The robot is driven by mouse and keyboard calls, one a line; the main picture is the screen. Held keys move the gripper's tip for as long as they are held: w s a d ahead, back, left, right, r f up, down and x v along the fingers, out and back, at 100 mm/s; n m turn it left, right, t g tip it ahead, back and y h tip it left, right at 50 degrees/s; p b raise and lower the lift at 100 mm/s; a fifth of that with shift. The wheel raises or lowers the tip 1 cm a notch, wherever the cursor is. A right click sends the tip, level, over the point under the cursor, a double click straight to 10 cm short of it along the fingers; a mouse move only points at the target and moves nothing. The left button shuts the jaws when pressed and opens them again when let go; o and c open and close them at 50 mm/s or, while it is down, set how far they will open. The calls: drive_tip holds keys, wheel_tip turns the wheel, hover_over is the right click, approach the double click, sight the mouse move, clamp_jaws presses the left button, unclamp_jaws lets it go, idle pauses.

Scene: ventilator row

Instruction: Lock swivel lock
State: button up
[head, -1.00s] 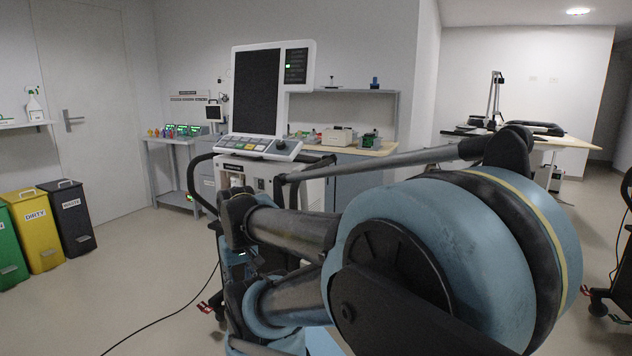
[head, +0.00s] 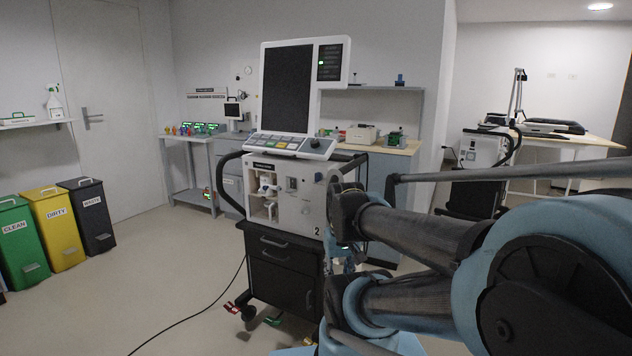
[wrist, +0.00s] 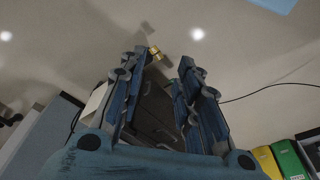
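The ventilator cart numbered 2 (head: 280,272) stands in the middle of the head view. Low at its casters are a red pedal (head: 230,307) and a green pedal (head: 272,321); I cannot tell which part is the swivel lock. In the wrist view my gripper (wrist: 158,82) has its two blue fingers spread apart, with nothing clearly held. A dark surface shows behind and between the fingers, with a small brass-coloured piece (wrist: 154,51) beyond the tips. In the head view my arm covers the cart's right side, and I cannot make out the fingertips.
Green (head: 20,240), yellow (head: 57,228) and dark (head: 88,215) bins stand at the left. A black cable (head: 190,322) runs over the floor left of the cart. Another ventilator (head: 482,150) stands at the right rear.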

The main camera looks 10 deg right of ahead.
sight(317, 177)
drive_tip(key=w+d+r+m+t+h, duration=0.2)
drive_tip(key=w+r+h, duration=0.2)
drive_tip(key=w, duration=0.5)
drive_tip(key=w+d+r+m+t+h, duration=0.2)
drive_tip(key=w+d+r+h, duration=0.15)
drive_tip(key=w, duration=0.65)
drive_tip(key=w+a+r+m+t+h, duration=0.2)
drive_tip(key=w+a+r+t, duration=0.15)
drive_tip(key=w+a, duration=0.35)
drive_tip(key=w+a+r+m+t+h, duration=0.25)
drive_tip(key=w+a+t, duration=0.2)
drive_tip(key=a, duration=0.35)
drive_tip(key=w+d+y, duration=0.1)
drive_tip(key=w+d, duration=0.9)
drive_tip(key=w, duration=0.3)
drive_tip(key=shift+d+r+n, duration=0.2)
drive_tip(key=shift+r+n, duration=0.05)
drive_tip(key=shift+n, duration=0.1)
drive_tip(key=shift+w, duration=0.1)
drive_tip(key=shift+c, duration=0.6)
clamp_jaws()
drive_tip(key=shift+a, duration=0.1)
